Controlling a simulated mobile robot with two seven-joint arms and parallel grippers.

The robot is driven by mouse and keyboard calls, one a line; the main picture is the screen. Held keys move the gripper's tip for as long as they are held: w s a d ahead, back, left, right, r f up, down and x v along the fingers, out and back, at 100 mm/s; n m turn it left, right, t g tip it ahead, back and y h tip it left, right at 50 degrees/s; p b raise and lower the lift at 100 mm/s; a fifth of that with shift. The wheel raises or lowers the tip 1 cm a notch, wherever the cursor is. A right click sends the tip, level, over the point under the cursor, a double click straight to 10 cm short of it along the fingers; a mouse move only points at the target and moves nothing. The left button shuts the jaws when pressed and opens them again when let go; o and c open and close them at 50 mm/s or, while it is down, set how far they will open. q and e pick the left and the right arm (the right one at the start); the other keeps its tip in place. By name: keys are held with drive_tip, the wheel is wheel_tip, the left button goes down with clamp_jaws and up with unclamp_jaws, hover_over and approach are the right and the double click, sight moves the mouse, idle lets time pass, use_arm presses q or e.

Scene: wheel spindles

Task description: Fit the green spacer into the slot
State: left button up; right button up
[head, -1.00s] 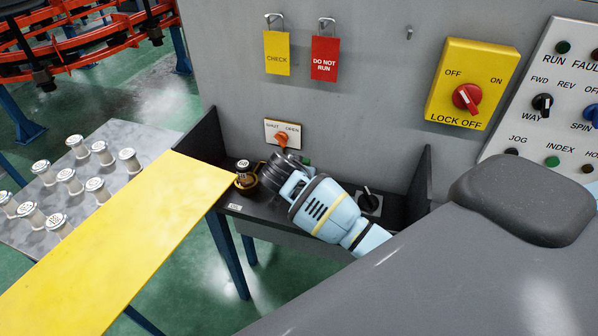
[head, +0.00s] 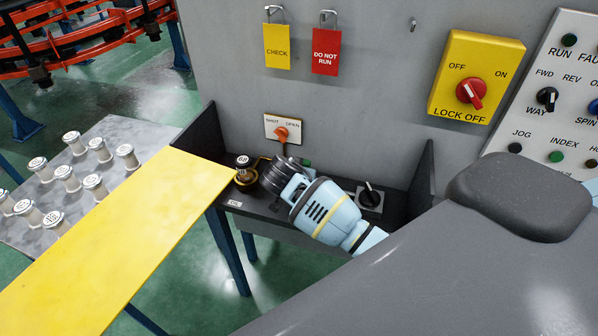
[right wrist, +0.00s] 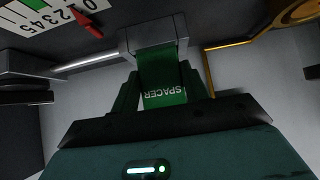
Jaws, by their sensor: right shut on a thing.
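The green spacer (right wrist: 165,88), marked SPACER in white, stands out in front of my right gripper in the right wrist view. My right gripper (right wrist: 160,108) is shut on it. The spacer's far end meets a grey metal block (right wrist: 128,38), where the slot seems to be; I cannot tell how deep it sits. In the head view my right gripper (head: 272,176) is over the dark shelf by the wall, and a small bit of green shows behind it. My left gripper is not in view.
A SHUT/OPEN switch (head: 281,133) is on the wall above the shelf. A scale (right wrist: 45,20) with a red pointer (right wrist: 86,22) is near the block. A yellow panel (head: 120,245) lies to the left.

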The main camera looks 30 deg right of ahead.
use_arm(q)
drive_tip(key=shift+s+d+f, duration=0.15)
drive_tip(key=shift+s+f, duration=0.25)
use_arm(e)
drive_tip(key=shift+f, duration=0.75)
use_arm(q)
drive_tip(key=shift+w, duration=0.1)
